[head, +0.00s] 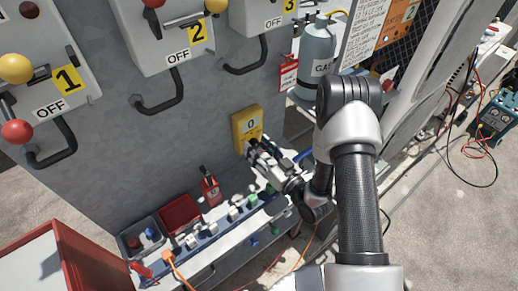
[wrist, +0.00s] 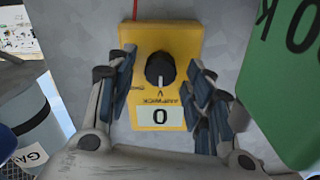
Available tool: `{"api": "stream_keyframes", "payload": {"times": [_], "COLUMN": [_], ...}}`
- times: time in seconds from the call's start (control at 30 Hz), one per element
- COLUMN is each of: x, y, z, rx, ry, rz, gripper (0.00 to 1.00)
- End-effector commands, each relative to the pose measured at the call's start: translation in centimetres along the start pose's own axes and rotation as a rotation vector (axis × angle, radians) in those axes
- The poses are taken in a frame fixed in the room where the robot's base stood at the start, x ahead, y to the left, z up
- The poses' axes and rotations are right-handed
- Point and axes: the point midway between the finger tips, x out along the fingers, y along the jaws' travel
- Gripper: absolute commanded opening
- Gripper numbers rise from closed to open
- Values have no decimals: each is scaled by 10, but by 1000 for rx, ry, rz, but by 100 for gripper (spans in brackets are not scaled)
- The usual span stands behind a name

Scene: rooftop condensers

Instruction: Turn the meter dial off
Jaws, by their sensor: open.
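The meter (head: 247,126) is a yellow box on the grey cabinet wall, with a display reading 0. In the wrist view the meter (wrist: 187,42) shows its black round dial (wrist: 160,69) with a light pointer line toward the display side. My gripper (head: 256,146) is at the lower part of the meter in the head view. In the wrist view my gripper (wrist: 163,84) is open, one finger on each side of the dial, with visible gaps to it. Whether the fingertips touch the meter's face I cannot tell. In the head view the dial is mostly hidden by my gripper.
A narrow bench (head: 215,240) with several small parts stands below the meter. A grey gas cylinder (head: 317,57) stands to the right. Switch boxes with handles, such as box 2 (head: 150,38), hang above. A green tag (wrist: 292,90) is close at right in the wrist view.

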Motion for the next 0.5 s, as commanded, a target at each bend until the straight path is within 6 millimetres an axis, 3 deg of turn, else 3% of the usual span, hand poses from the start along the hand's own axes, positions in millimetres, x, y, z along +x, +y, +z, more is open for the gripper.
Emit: {"api": "stream_keyframes", "payload": {"times": [0.23, 0.5], "x": [1, 0], "y": [0, 0], "z": [0, 0], "rx": [0, 0], "ry": [0, -1], "rz": [0, 0], "gripper": [48, 30]}}
